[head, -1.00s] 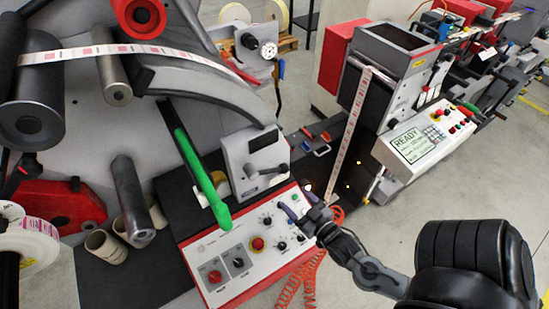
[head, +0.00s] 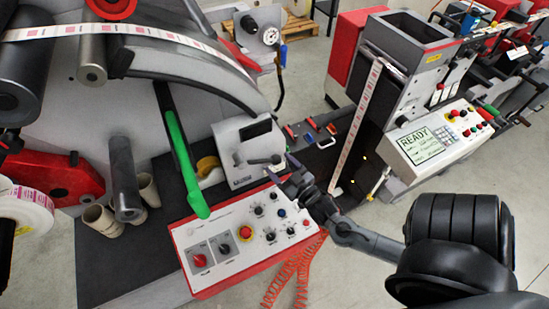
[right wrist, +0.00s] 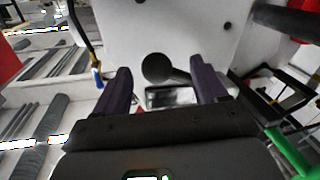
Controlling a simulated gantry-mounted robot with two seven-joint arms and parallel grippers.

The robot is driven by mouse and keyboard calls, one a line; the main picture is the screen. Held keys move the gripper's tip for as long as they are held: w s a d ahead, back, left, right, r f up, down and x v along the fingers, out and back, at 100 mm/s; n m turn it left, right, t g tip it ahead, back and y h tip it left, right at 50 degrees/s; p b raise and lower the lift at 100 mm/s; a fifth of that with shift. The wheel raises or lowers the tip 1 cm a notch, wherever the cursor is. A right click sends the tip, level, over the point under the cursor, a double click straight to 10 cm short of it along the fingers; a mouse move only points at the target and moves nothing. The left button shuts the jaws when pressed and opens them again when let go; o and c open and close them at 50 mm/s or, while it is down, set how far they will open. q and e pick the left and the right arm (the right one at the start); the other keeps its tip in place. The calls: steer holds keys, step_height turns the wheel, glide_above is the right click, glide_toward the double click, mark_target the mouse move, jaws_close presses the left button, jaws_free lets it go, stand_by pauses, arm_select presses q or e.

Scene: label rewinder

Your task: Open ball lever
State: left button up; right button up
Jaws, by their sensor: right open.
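The ball lever (head: 264,160) is a dark arm with a round knob on the front of a light grey box, above the control panel. In the right wrist view its dark ball (right wrist: 155,67) lies between my fingers, with its short arm running right. My right gripper (head: 281,170) is open at the lever's right end, its two dark purple fingers (right wrist: 161,70) on either side of the ball. No clear contact shows. My left gripper is not in view.
A control panel (head: 225,258) with knobs and a red button lies just below the gripper. A long green-handled bar (head: 188,170) stands left of the box. A red coiled hose (head: 292,270) hangs at the panel's right. A second machine with a READY screen (head: 421,147) stands right.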

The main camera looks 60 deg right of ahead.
mark_target(274, 157)
steer(key=shift+x, duration=1.75)
jaws_close()
steer(key=shift+r, duration=0.1)
